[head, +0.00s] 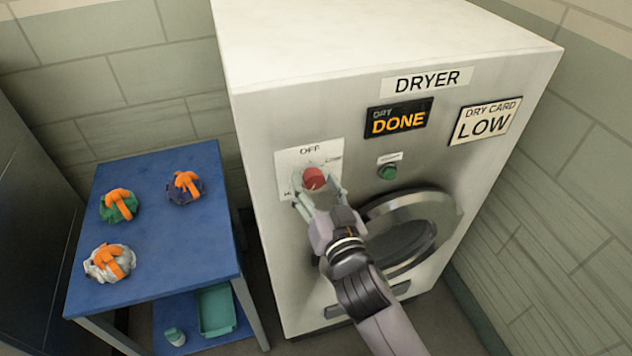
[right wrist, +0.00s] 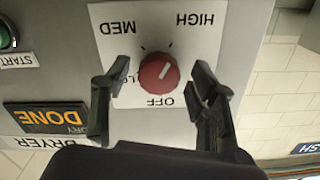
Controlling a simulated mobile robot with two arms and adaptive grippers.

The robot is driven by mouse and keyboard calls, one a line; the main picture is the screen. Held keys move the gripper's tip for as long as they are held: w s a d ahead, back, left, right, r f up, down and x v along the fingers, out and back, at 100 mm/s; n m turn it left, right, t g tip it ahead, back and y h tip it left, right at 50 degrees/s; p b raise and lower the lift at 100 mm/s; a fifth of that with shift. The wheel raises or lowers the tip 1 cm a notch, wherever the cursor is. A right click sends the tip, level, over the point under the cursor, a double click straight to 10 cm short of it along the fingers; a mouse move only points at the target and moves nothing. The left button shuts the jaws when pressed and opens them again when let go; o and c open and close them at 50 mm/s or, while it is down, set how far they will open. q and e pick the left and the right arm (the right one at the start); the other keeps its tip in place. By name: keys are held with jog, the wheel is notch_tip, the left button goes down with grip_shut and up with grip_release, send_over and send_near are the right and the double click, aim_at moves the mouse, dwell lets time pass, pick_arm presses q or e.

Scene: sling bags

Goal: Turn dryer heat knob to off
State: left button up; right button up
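The dryer heat knob (head: 314,178) is red and round, on a white dial plate (head: 290,160) on the dryer front. In the right wrist view, which looks upside down, the knob (right wrist: 158,76) has a pale mark that appears to point towards HIGH. OFF is at the picture's bottom, MED at upper left, and LOW is partly hidden at left. My right gripper (head: 318,190) is open at the dial, with its fingers (right wrist: 160,82) on either side of the knob. Gaps show between fingers and knob in the wrist view. My left gripper is not in view.
The dryer (head: 262,120) has a DONE display (head: 398,118), a LOW card (head: 485,120) and a green start button (head: 387,171). Its round door (head: 440,215) is below. A blue table (head: 160,245) at left holds several bundles with orange straps.

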jog(key=shift+c, duration=0.5)
jog(key=c, duration=1.1)
jog(key=shift+o, duration=0.2)
